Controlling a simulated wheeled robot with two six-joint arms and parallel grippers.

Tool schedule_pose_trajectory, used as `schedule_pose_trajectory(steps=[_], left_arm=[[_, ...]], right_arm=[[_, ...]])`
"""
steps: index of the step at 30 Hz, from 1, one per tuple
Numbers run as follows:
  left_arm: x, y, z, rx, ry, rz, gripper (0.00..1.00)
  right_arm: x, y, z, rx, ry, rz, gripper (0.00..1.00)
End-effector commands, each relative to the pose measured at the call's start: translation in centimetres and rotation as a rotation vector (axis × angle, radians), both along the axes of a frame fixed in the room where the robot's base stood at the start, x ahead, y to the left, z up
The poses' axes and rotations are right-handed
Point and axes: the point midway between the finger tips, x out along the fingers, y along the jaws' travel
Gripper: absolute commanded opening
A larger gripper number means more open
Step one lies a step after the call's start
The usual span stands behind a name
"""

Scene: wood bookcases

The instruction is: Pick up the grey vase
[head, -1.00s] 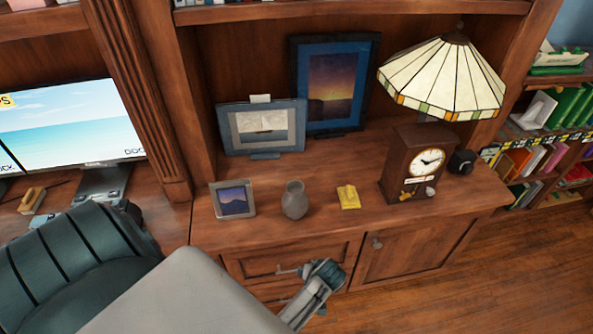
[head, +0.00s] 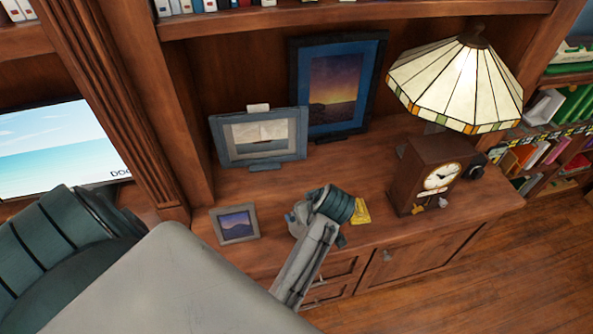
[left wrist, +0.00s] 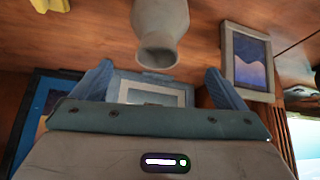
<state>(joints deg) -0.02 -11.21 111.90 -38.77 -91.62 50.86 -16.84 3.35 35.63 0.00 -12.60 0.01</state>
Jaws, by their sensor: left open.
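The grey vase (left wrist: 160,30) shows upside down in the left wrist view, at the top centre, its round mouth toward the picture's middle. In the head view it is almost wholly hidden behind my left arm's wrist. My left gripper (left wrist: 160,72) is open and empty, its two blue fingers spread wide. The vase lies roughly in line with the gap between them; I cannot tell how far off it is. In the head view my left wrist is over the cabinet top, between the small photo frame and the yellow object. My right gripper is not in view.
On the wood cabinet top, a small photo frame (head: 236,224) stands left of my wrist and a yellow object (head: 361,211) lies right of it. A brown clock (head: 430,175) and a stained-glass lamp (head: 458,80) stand further right. Two larger frames (head: 258,138) (head: 337,88) stand behind.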

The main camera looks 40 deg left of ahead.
Motion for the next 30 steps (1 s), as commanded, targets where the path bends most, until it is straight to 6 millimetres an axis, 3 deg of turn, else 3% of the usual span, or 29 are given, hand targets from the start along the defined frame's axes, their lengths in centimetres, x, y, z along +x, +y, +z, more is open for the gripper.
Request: schedule_pose_trajectory(steps=[12, 22, 30], left_arm=[[1.4, 2.5, -4.3, 0.002, 0.002, -0.002, 0.94], [2.5, 3.9, -6.9, 0.002, 0.005, 0.000, 0.94], [3.0, 4.7, -8.8, 0.001, 0.002, -0.001, 0.94]], right_arm=[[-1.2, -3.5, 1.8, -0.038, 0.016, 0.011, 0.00], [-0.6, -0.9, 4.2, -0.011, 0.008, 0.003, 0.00], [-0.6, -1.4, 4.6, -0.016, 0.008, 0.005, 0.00]])
